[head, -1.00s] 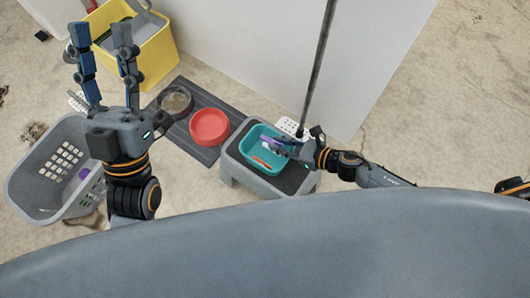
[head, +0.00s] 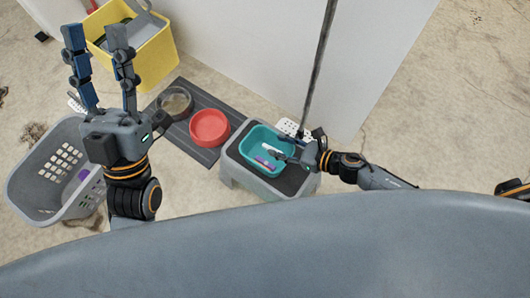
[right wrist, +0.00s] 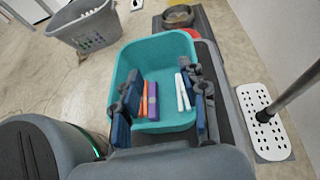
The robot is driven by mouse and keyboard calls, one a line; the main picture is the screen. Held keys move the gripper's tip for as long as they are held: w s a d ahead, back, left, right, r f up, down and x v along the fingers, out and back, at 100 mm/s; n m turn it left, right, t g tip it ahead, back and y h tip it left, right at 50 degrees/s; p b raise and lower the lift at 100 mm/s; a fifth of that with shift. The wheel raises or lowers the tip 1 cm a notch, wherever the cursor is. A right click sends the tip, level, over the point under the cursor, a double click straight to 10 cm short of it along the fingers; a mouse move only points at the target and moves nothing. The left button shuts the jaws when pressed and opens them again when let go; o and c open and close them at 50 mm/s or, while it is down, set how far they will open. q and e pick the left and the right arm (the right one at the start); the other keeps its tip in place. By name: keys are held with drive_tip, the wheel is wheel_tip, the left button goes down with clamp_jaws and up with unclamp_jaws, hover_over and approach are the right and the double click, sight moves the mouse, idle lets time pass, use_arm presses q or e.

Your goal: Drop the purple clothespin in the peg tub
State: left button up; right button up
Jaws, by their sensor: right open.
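The purple clothespin (head: 264,162) lies inside the teal peg tub (head: 259,131). In the right wrist view the purple clothespin (right wrist: 152,101) rests on the floor of the tub (right wrist: 150,50), beside an orange peg (right wrist: 144,92). My right gripper (head: 283,155) is over the tub's right side. Its two fingers stand apart in the right wrist view (right wrist: 165,108), with the pegs seen between them and nothing gripped. My left gripper (head: 95,40) is raised at the left, fingers spread and empty.
White pegs (right wrist: 183,91) also lie in the tub. The tub stands on a grey stool (head: 229,166). A red bowl (head: 209,127) and another bowl sit on a dark mat. A grey basket (head: 35,180), a yellow bin (head: 155,60) and a pole (head: 318,75) stand around.

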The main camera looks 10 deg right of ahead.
drive_tip(key=v, duration=1.1)
drive_tip(key=shift+d, duration=0.2)
drive_tip(key=shift+s, duration=0.15)
